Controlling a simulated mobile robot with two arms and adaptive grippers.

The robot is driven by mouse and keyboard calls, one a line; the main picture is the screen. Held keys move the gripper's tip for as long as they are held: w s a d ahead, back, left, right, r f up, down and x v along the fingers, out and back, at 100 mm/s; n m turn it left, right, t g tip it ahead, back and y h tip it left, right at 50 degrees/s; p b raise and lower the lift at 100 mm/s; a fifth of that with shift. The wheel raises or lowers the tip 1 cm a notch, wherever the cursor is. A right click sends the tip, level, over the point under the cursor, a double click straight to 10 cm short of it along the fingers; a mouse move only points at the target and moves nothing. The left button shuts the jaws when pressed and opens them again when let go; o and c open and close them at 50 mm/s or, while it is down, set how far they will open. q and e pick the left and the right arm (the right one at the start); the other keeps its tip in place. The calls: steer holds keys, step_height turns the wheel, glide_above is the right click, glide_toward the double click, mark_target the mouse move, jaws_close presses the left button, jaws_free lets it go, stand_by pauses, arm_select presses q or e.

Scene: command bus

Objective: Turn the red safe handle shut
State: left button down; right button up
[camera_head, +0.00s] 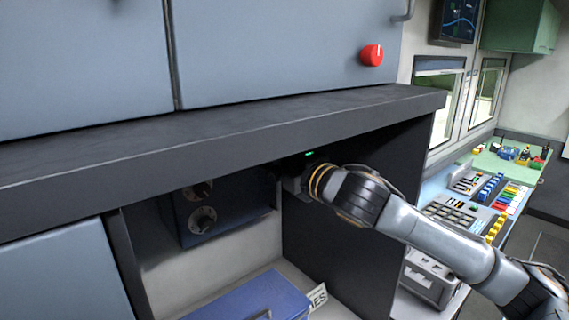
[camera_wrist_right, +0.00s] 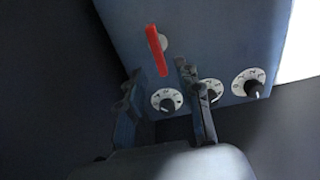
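The blue-grey safe (camera_head: 225,212) hangs in the recess under the dark shelf, with dials on its front. The red safe handle (camera_wrist_right: 156,50) shows in the right wrist view as a slim bar, nearly upright and slightly tilted, on a round pale plate. My right gripper (camera_wrist_right: 157,75) is open, with one finger on each side of the handle's lower end. I cannot tell whether either finger touches it. In the head view my right arm reaches into the recess, and the handle is hidden there. My left gripper is not in view.
The dark shelf (camera_head: 230,125) runs above the recess, and a dark side panel (camera_head: 345,215) stands at its right. A blue box (camera_head: 250,298) lies below the safe. A red round knob (camera_head: 371,55) is on the upper cabinet. Several dials (camera_wrist_right: 166,101) sit close to the fingers.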

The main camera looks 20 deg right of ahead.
steer(key=v, duration=0.5)
steer(key=shift+s+d, duration=0.1)
steer(key=shift+s, duration=0.1)
